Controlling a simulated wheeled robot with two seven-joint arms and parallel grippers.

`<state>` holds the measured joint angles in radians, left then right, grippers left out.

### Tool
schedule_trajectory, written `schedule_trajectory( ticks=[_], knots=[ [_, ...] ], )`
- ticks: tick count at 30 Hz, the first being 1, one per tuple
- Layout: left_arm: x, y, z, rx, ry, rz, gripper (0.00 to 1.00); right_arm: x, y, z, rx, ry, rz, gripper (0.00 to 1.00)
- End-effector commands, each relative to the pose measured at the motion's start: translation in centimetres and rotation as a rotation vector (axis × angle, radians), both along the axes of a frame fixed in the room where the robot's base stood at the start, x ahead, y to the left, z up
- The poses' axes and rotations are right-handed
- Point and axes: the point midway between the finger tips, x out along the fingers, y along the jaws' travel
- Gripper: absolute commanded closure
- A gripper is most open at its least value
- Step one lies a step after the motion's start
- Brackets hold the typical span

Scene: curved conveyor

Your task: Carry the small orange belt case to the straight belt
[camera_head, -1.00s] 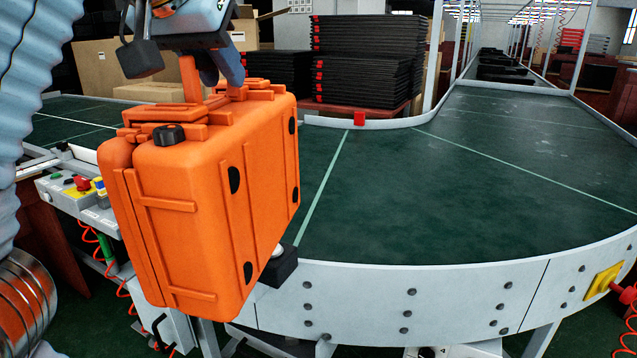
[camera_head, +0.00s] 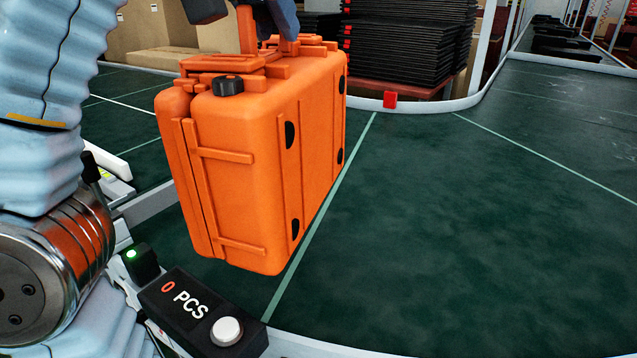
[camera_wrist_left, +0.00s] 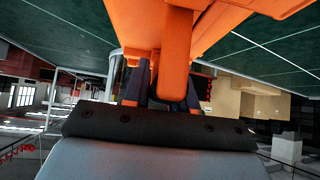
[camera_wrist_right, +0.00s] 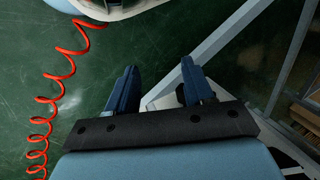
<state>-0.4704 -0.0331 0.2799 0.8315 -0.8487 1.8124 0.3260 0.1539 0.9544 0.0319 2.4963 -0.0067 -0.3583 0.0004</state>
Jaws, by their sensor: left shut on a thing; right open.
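The orange case (camera_head: 250,150) hangs upright by its handle in the middle of the head view, in front of the green curved belt (camera_head: 430,230). My left gripper (camera_head: 262,35) is shut on the handle at the top edge of the head view. In the left wrist view the orange handle (camera_wrist_left: 174,60) sits between the fingers of my left gripper (camera_wrist_left: 165,95). I cannot tell whether the case touches the belt. My right gripper (camera_wrist_right: 160,88) is open and empty in the right wrist view, above a green floor. A straight belt section (camera_head: 570,85) runs away at the upper right.
A black counter box (camera_head: 190,310) reading "0 PCS" stands at the belt's near edge. The belt right of the case is clear.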

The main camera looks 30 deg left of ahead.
Motion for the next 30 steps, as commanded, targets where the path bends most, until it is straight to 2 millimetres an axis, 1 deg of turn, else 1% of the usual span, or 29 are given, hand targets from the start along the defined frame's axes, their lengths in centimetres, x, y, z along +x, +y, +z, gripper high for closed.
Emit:
schedule_trajectory(
  ticks=[1,6,9,13,16,20,30],
  knots=[
    [0.3,-0.7,0.1,0.003,-0.001,-0.003,1.00,0.0,0.0,0.0,0.000,0.000,0.000,0.48],
    [0.8,-2.8,0.1,0.005,0.006,-0.001,1.00,0.0,0.0,0.0,0.000,0.000,0.000,0.48],
    [1.1,-3.5,0.1,0.005,0.008,-0.002,1.00,0.0,0.0,0.0,0.000,0.000,0.000,0.48],
    [1.2,-3.6,0.0,0.004,0.008,0.001,1.00,0.0,0.0,0.0,0.000,0.000,0.000,0.48],
    [1.8,-3.2,-0.3,0.005,0.010,0.002,1.00,0.0,0.0,0.0,0.000,0.000,0.000,0.48],
    [3.4,-2.1,-1.2,0.005,0.011,0.005,1.00,0.0,0.0,0.0,0.000,0.000,0.000,0.48],
    [8.9,1.5,-4.1,0.004,0.009,0.004,1.00,0.0,0.0,0.0,0.000,0.000,0.000,0.48]
  ],
)
